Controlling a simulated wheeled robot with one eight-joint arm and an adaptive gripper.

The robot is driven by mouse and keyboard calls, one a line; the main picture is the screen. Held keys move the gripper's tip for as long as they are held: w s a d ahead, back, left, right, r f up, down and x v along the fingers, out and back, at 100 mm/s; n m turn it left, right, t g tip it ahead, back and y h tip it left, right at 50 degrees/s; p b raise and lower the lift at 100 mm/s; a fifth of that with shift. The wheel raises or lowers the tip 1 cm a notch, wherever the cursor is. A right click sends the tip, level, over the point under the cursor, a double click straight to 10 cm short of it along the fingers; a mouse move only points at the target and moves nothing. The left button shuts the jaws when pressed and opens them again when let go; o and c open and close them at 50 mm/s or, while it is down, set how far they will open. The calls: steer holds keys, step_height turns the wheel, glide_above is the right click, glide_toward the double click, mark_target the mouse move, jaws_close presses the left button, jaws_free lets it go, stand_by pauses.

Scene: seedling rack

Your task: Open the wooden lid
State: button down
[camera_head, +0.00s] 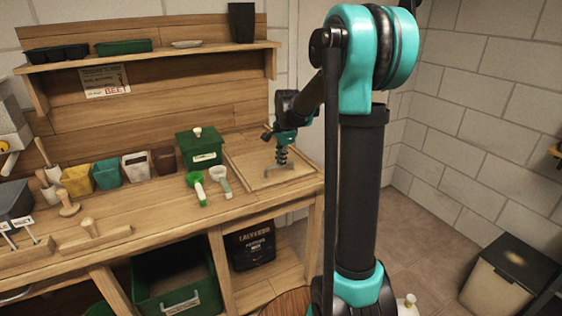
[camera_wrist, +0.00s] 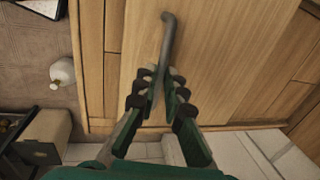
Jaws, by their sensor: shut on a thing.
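The wooden lid (camera_head: 254,172) is a pale wood panel set in the right end of the bench top, lying flat and closed as far as I can tell. In the wrist view the lid (camera_wrist: 215,60) fills the middle and right. A grey metal handle (camera_wrist: 168,32) is fixed to it. My gripper (camera_wrist: 160,92) is shut on the lower part of this handle, with a finger on each side. In the head view my gripper (camera_head: 281,164) reaches down onto the lid from above, and the handle is mostly hidden there.
A green box (camera_head: 200,150) stands just left of the lid. A green scoop (camera_head: 197,188) and a pale scoop (camera_head: 220,180) lie near its left edge. Several small pots stand further left. A shelf (camera_head: 150,58) runs above the bench. A white bottle (camera_wrist: 62,72) stands on the floor.

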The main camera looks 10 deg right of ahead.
steer(key=w+a, duration=0.2)
steer(key=w, duration=0.5)
steer(key=w+a, duration=0.2)
steer(key=w, duration=0.5)
steer(key=w+a, duration=0.3)
steer(key=w, duration=0.4)
steer(key=shift+w, duration=0.4)
steer(key=c, duration=1.6)
jaws_free()
step_height(320, 180, up, 12)
steer(key=s, duration=0.2)
steer(key=shift+s+d, duration=0.15)
steer(key=shift+d, duration=0.15)
steer(key=shift+f, duration=0.1)
steer(key=s+d+f+n, duration=0.3)
steer(key=s+f, duration=0.4)
steer(key=s, duration=0.9)
steer(key=s+d+f+n+t, duration=0.1)
steer(key=s+d+f+n, duration=0.3)
steer(key=s, duration=1.3)
steer(key=s+d+f+n+t, duration=0.1)
steer(key=s+d+f+n, duration=0.2)
steer(key=s+f+n, duration=0.4)
steer(key=s+f, duration=0.3)
steer(key=s, duration=0.6)
steer(key=shift+s+d+f+h, duration=0.2)
steer(key=shift+s+f+h, duration=0.05)
steer(key=shift+s+h, duration=0.1)
